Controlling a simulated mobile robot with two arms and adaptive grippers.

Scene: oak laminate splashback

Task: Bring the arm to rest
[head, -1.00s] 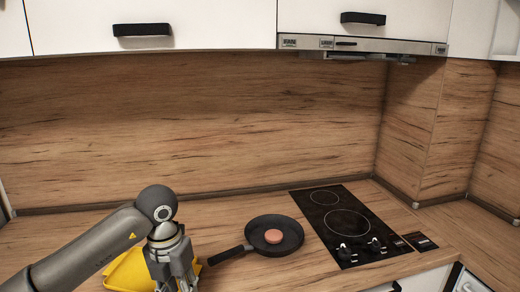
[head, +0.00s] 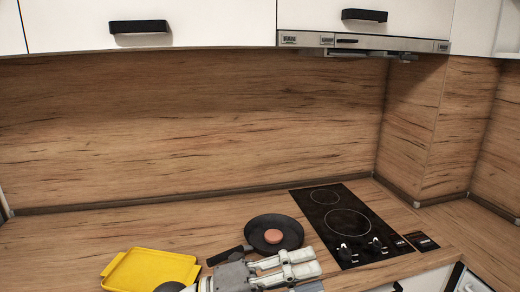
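My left gripper (head: 303,263) is at the bottom centre of the head view, pointing right, in front of the pan. Its two pale fingers lie side by side with a narrow gap between them, and nothing shows in it. The rest of my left arm is mostly below the picture edge. My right gripper is not in view.
A black frying pan (head: 289,226) with a round pinkish-brown piece (head: 273,236) in it stands on the wooden counter. A yellow tray (head: 150,272) lies left of my gripper. A black hob (head: 330,207) is at right. The counter's back left is clear.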

